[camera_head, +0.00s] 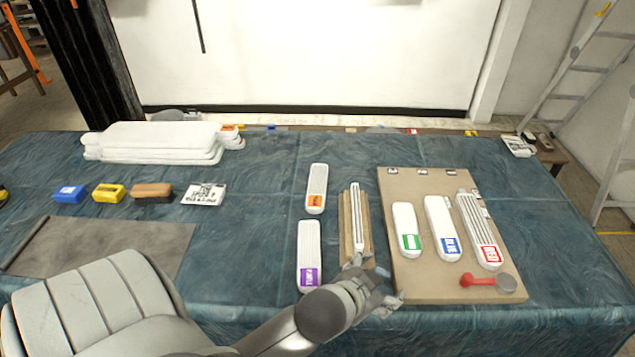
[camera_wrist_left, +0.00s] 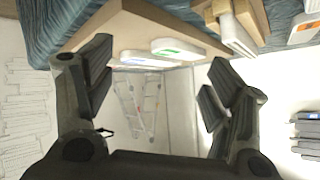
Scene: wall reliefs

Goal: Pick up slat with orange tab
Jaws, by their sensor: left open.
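The white slat with the orange tab (camera_head: 316,178) lies flat on the blue-covered table, left of the narrow wooden holder. Part of it with the orange tab (camera_wrist_left: 304,27) shows at the upper right edge of the left wrist view. My left gripper (camera_head: 377,282) is near the table's front edge, between the holder's near end and the brown board. It is apart from the orange-tab slat, nearer to me and to its right. In the left wrist view the fingers (camera_wrist_left: 155,85) are spread with nothing between them. My right gripper is not in view.
The purple-tab slat (camera_head: 309,245) lies nearer than the orange one. The wooden holder (camera_head: 346,225) carries a thin ribbed slat. The brown board (camera_head: 420,280) bears green, blue and red-tab slats. White slats (camera_head: 150,135) are stacked at the back left.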

